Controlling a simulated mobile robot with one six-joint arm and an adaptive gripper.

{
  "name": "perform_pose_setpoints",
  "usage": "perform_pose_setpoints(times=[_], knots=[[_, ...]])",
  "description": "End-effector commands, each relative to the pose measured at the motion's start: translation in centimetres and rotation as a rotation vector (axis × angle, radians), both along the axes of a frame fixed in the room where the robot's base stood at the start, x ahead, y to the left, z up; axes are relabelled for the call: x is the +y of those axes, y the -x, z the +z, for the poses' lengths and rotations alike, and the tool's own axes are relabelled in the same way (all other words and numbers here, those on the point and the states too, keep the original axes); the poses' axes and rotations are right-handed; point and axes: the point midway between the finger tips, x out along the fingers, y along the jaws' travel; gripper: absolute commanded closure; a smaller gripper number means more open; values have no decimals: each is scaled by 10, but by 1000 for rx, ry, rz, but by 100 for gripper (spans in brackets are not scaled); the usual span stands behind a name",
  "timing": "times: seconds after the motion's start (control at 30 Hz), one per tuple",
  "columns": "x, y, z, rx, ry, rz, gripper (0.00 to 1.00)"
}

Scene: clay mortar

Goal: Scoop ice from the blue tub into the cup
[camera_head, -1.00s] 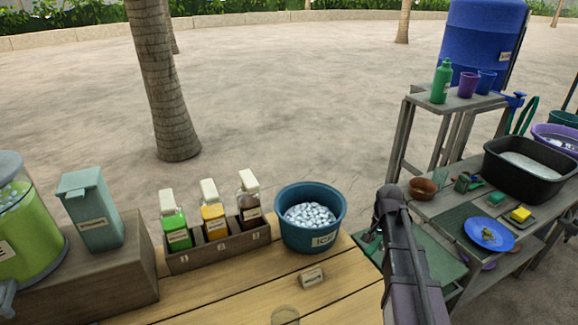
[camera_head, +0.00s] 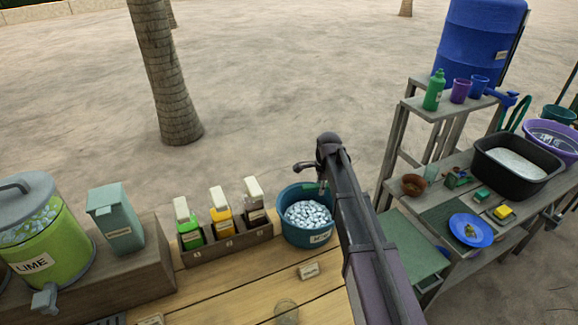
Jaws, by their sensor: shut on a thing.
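The blue tub (camera_head: 291,230), labelled as ice, stands at the right end of the wooden counter, full of pale ice cubes (camera_head: 308,214). My arm reaches up from the lower right, and my gripper (camera_head: 320,184) is by the tub's back right rim, partly hidden behind my arm. It is shut on what seems to be the scoop, which is too small and covered to make out. I cannot tell whether it touches the ice.
A rack of bottles (camera_head: 228,247) stands just left of the tub, with a lime dispenser (camera_head: 55,245) further left. A wash bench with a black basin (camera_head: 510,185) and a blue plate (camera_head: 471,231) is at right.

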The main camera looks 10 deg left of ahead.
Motion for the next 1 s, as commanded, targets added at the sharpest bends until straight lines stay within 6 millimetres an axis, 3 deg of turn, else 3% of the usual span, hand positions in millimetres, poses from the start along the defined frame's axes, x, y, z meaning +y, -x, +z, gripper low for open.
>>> perform_pose_setpoints(times=[0.03,0.13,0.57,0.77,1.0], knots=[[11,-5,16,2,-3,-24,100],[27,-8,25,7,-8,-72,100],[76,-18,51,24,-24,-217,100],[100,-22,43,34,-31,-285,100],[109,-22,26,39,-35,-317,100]])
